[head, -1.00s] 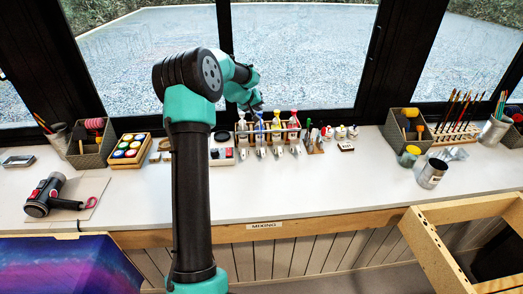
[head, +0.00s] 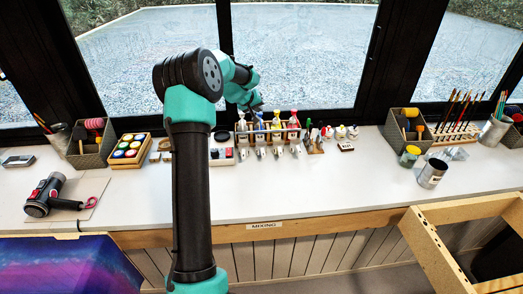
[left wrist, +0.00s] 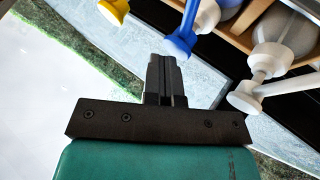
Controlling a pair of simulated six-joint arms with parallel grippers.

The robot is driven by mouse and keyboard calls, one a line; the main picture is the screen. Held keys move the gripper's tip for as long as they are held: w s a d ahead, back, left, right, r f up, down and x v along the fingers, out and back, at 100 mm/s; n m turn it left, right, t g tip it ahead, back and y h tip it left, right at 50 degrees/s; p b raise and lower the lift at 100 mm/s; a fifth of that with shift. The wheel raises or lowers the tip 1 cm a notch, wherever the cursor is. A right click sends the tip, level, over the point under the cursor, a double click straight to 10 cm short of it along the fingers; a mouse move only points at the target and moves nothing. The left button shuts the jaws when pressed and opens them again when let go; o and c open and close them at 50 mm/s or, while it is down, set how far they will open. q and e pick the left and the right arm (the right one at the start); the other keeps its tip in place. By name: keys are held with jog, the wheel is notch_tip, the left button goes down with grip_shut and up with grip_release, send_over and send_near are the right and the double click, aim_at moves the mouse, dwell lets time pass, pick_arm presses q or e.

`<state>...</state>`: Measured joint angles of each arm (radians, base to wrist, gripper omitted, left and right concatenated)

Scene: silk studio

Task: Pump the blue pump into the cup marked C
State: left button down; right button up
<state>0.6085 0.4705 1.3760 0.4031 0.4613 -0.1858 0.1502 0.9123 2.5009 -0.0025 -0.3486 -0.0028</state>
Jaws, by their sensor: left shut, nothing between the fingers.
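My left gripper (head: 257,106) is above the row of pump bottles by the window. In the left wrist view its fingers (left wrist: 166,62) are shut with nothing between them. The blue pump head (left wrist: 181,42) is right beside the fingertips there; I cannot tell whether they touch. The blue pump's bottle (head: 259,127) stands in the wooden rack, partly hidden under the gripper. Several small white cups (head: 279,151) stand in front of the bottles. Their letters are too small to read, so I cannot tell which is C. My right gripper is not in view.
A yellow pump head (left wrist: 115,10) and a white pump head (left wrist: 243,98) flank the blue one. A metal can (head: 432,175) stands at right. The front counter (head: 320,190) is clear.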

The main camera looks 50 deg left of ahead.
pick_arm(q)
jog(key=shift+r, duration=1.15)
jog(key=shift+r, duration=3)
notch_tip(320, 180, up, 3)
jog(key=shift+f, duration=0.1)
jog(key=shift+f, duration=0.1)
dwell(0.3)
jog(key=shift+f, duration=4.35)
jog(key=shift+f, duration=0.1)
